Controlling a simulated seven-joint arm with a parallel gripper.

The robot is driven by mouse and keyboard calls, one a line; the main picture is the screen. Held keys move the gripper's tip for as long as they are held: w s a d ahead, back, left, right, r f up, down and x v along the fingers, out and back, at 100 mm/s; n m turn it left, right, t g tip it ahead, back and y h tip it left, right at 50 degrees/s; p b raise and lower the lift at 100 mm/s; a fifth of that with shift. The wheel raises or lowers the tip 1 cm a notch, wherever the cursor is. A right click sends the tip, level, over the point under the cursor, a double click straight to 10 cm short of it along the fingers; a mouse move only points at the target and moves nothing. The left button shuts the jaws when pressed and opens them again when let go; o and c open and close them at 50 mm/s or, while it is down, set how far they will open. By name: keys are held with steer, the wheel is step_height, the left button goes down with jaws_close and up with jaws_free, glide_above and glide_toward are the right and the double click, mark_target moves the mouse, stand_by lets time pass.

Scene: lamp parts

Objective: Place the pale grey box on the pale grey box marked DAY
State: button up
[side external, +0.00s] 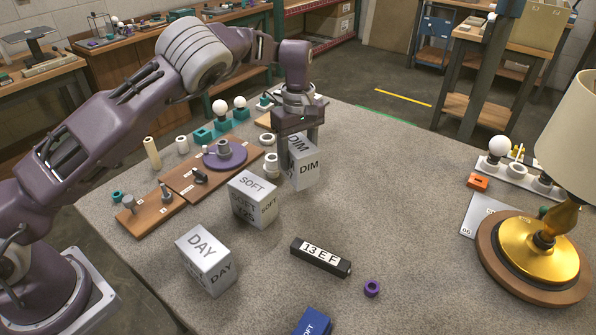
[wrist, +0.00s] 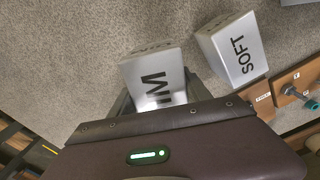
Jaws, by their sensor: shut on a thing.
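A pale grey box marked DIM (side external: 304,172) is between the fingers of my gripper (side external: 298,152), which is shut on it. The wrist view shows the DIM box (wrist: 153,75) between the fingers, its lettering partly hidden by the gripper body. I cannot tell whether it touches the table. The pale grey box marked DAY (side external: 204,258) stands on the table at front left, well away from my gripper, with its top clear. It does not show in the wrist view.
A pale grey SOFT box (side external: 253,198) stands between DIM and DAY, close to my gripper. A black 13EF block (side external: 320,257), a purple ring (side external: 372,288) and a blue box (side external: 313,321) lie right of DAY. A gold lamp (side external: 545,250) stands far right. Wooden boards (side external: 205,185) with parts lie left.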

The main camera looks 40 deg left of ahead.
mark_target(297, 144)
step_height(297, 144, up, 4)
steer(key=shift+r, duration=0.15)
steer(key=s+r+n, duration=0.2)
steer(key=s+r, duration=0.1)
steer(key=s, duration=0.6)
steer(key=s+r+n, duration=0.1)
steer(key=s+r, duration=0.3)
steer(key=s, duration=0.5)
steer(key=s+r+n, duration=0.2)
steer(key=s+r, duration=0.1)
steer(key=s, duration=0.7)
steer(key=f, duration=0.3)
steer(key=s+f, duration=0.1)
steer(key=f, duration=0.2)
steer(key=s+f, duration=0.1)
steer(key=f, duration=0.3)
steer(key=shift+f, duration=0.1)
steer(key=o, duration=1.7)
steer(key=shift+f, duration=0.15)
